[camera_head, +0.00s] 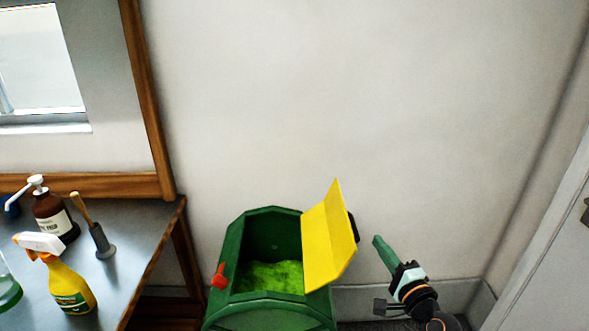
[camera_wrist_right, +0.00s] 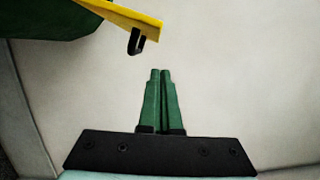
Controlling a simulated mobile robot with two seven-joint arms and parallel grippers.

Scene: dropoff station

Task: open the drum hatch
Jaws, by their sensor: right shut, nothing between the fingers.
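The green drum (camera_head: 233,250) stands against the wall at the lower middle of the head view. Its yellow hatch (camera_head: 328,240) is swung up and tilted to the right, so the opening shows, with bright green material (camera_head: 270,277) inside. A red latch (camera_head: 219,276) sits on the drum's left edge. In the wrist view the hatch's edge (camera_wrist_right: 122,14) carries a black hook-shaped handle (camera_wrist_right: 136,42). My right gripper (camera_head: 377,240) is shut and empty, just right of the hatch and apart from it; its green fingers (camera_wrist_right: 161,72) are together in the wrist view. My left gripper is not in view.
A metal table (camera_head: 125,235) at the left holds a yellow spray bottle (camera_head: 70,287), a brown pump bottle (camera_head: 50,215) and a grey tool with a wooden handle (camera_head: 101,241). A white door (camera_head: 560,270) stands at the right. The wall above the drum is bare.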

